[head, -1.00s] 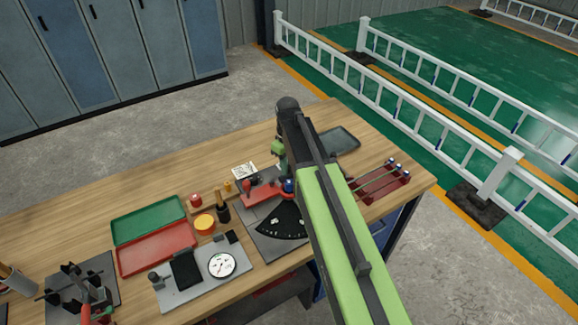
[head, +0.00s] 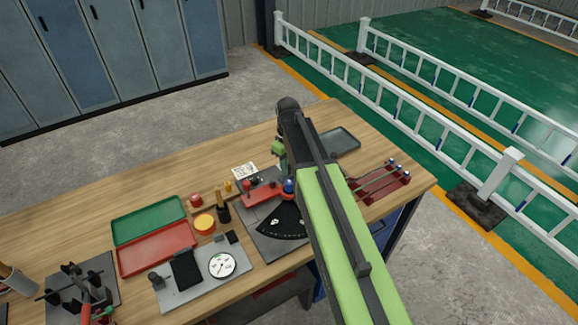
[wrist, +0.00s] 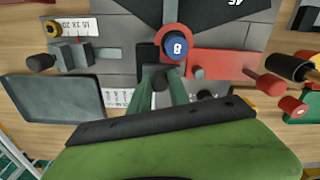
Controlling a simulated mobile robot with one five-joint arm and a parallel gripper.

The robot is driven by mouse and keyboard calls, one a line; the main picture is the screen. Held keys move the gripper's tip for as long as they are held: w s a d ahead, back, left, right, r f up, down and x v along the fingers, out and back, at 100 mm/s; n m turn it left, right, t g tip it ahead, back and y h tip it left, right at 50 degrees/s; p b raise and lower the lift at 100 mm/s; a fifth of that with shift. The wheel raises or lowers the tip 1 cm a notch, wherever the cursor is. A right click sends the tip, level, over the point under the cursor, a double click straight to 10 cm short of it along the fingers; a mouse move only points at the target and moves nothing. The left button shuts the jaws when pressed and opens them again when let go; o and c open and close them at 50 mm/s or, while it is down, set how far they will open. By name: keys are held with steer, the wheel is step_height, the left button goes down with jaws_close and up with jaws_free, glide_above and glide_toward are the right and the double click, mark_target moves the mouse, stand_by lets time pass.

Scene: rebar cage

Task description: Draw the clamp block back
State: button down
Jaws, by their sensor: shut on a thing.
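In the wrist view, my gripper (wrist: 160,92) has its two green fingers closed around a dark knob (wrist: 160,77). The knob sits at the near end of a small grey block, which I take to be the clamp block (wrist: 150,71), on the grey plate. Just beyond it is a red hub with a blue knob (wrist: 176,47) marked 8. A red lever arm (wrist: 222,64) runs right from the hub to a red handle (wrist: 270,83). The black sector plate (wrist: 215,12) lies past the hub. In the head view, my arm hides the fingers and the block; the blue knob (head: 289,185) shows beside it.
A grey block with a black knob (wrist: 40,62) and a scale stands left of my fingers, near a dark tray (wrist: 55,95). A black-handled tool (wrist: 290,68) is at right. In the head view, red and green trays (head: 155,248), a dial gauge plate (head: 205,280) and a red rack (head: 385,185) share the bench.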

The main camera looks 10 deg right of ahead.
stand_by(0.3)
steer(key=shift+w+a, duration=0.15)
steer(key=shift+w, duration=0.5)
steer(key=c, duration=1.2)
jaws_free()
steer(key=shift+s+r+p, duration=0.1)
steer(key=shift+r+p, duration=0.5)
step_height(320, 180, up, 16)
steer(key=p, duration=1.6)
steer(key=shift+r, duration=0.15)
